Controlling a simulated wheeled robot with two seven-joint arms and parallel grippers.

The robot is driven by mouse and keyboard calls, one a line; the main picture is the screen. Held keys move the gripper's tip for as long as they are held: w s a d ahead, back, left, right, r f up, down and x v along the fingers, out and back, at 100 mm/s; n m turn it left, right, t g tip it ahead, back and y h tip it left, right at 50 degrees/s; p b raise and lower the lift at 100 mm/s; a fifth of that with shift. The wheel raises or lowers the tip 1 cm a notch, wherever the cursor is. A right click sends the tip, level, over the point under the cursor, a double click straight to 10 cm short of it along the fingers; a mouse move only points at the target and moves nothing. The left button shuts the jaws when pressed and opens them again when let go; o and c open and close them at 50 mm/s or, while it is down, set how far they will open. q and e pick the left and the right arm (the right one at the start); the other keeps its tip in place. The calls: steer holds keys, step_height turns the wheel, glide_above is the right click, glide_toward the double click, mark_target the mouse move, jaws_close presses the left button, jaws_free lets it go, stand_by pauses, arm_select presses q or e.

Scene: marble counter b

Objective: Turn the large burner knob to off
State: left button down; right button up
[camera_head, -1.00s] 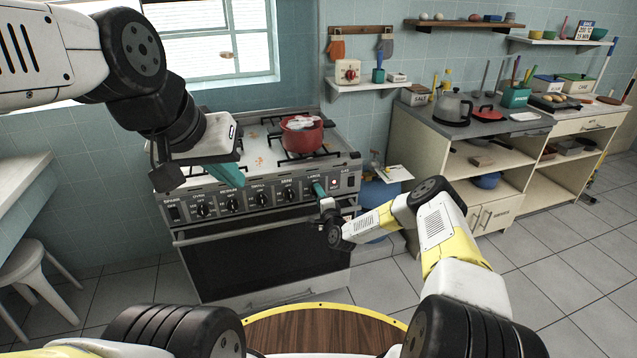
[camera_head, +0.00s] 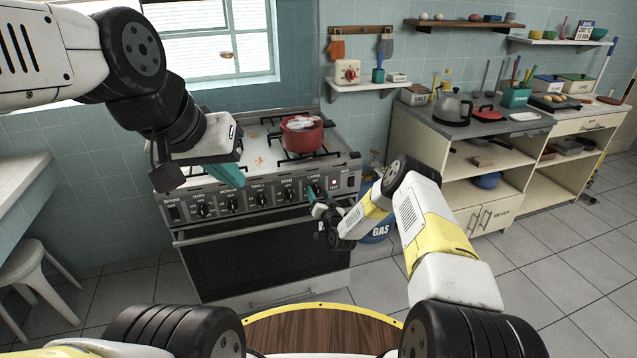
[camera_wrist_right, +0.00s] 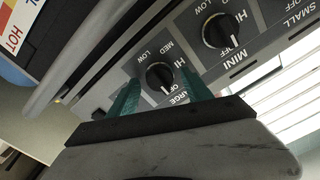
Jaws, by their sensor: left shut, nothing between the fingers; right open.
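The large burner knob (camera_wrist_right: 159,77) is black and round, on the grey stove panel beside the LARGE label. In the right wrist view it lies between the teal fingertips of my right gripper (camera_wrist_right: 160,90), which is open around it; I cannot tell whether they touch it. A white mark shows on its lower side near the printed OFF. In the head view my right gripper (camera_head: 314,201) reaches the right part of the panel and partly hides this knob. My left gripper (camera_head: 229,177) is shut and empty, in front of the stove's left half.
The mini knob (camera_wrist_right: 221,30) sits beside the large one. A red pot (camera_head: 301,135) stands on the stove top. A blue gas cylinder (camera_head: 379,225) stands right of the stove, behind my right forearm.

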steer(key=shift+n, duration=0.9)
steer(key=v, duration=0.7)
steer(key=shift+s, duration=0.1)
